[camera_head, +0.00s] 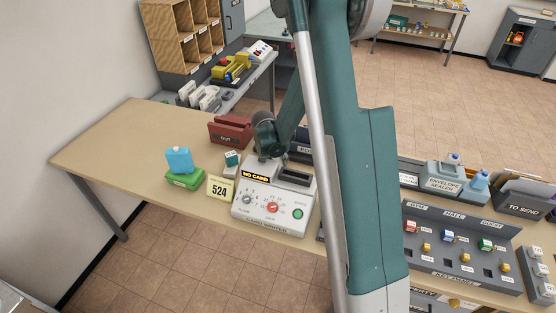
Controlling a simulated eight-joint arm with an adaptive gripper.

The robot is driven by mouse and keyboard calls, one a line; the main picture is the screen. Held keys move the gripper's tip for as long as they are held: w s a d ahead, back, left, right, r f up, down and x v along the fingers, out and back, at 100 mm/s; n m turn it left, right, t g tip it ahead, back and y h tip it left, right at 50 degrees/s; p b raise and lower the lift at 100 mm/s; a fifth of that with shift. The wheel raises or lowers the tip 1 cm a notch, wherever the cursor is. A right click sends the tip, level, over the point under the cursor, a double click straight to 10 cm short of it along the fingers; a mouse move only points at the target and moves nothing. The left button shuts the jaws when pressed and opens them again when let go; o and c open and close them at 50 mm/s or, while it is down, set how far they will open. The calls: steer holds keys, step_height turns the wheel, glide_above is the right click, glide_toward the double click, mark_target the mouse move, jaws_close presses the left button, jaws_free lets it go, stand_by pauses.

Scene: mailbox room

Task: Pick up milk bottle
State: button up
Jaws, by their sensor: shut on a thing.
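I cannot make out a milk bottle anywhere in the head view. My gripper (270,150) is at the end of my dark green arm, low over the back left of the white card writer (272,224). Its fingers look closed together, and what is between them is too small and hidden to name. A light blue block-like thing (179,160) stands on a green base (185,179) to the left, apart from my gripper. A blue bottle (479,181) stands by the envelope sealer at the right.
The table (110,150) is bare at its left end. A red out-tray (230,131) and a small white-and-green item (232,159) are near my gripper, with a 524 sign (219,190) in front. A key panel (463,250) is at the right. My arm hides the middle.

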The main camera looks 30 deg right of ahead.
steer(key=shift+r, duration=0.1)
steer(key=shift+r, duration=4.9)
